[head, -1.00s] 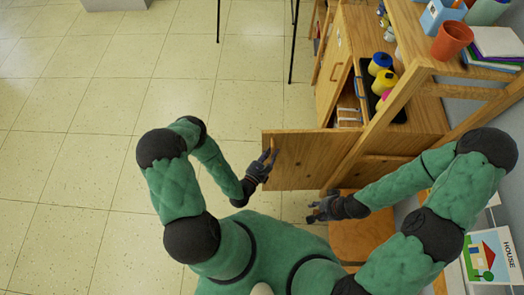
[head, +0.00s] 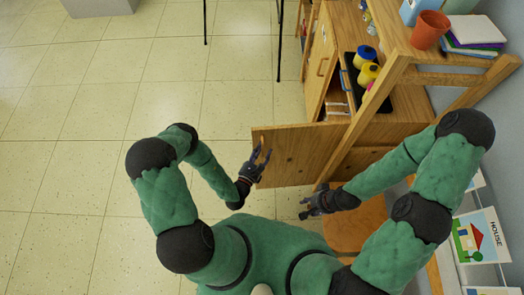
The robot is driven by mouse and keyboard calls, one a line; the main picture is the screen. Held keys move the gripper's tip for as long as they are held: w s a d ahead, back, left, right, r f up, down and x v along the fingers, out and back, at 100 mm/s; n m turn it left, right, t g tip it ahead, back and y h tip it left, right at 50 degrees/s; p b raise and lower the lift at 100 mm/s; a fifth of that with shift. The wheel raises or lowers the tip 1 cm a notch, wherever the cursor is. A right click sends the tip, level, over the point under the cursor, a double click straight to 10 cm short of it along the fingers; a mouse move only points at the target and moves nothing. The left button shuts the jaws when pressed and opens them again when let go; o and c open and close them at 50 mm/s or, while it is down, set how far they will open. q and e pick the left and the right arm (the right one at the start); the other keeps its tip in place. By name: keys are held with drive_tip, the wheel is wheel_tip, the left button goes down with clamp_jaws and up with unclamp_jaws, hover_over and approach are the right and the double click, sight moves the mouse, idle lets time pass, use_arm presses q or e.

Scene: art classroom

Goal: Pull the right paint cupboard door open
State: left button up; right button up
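The right paint cupboard door (head: 295,160) is a wooden panel standing swung out from the wooden cupboard (head: 405,125). A small handle shows near its free edge. My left gripper (head: 261,155) is at that free edge, just below the handle, with its dark fingers spread apart; I cannot tell whether they touch the door. My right gripper (head: 302,208) is below the door, near the cupboard's lower front, apart from the door, with its fingers open and empty. The cupboard's inside is mostly hidden from above.
The other cupboard door (head: 320,62), with a wooden handle, is further up. Paint bottles (head: 366,74) stand in a black tray on the cupboard. An orange pot (head: 430,29) stands on the upper shelf. A wooden stool (head: 352,225) is below the door. Floor at left is clear.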

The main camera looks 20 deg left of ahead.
use_arm(q)
drive_tip(key=s+a, duration=0.2)
drive_tip(key=s, duration=0.9)
drive_tip(key=shift+s+a, duration=0.15)
drive_tip(key=shift+s, duration=0.2)
idle(0.6)
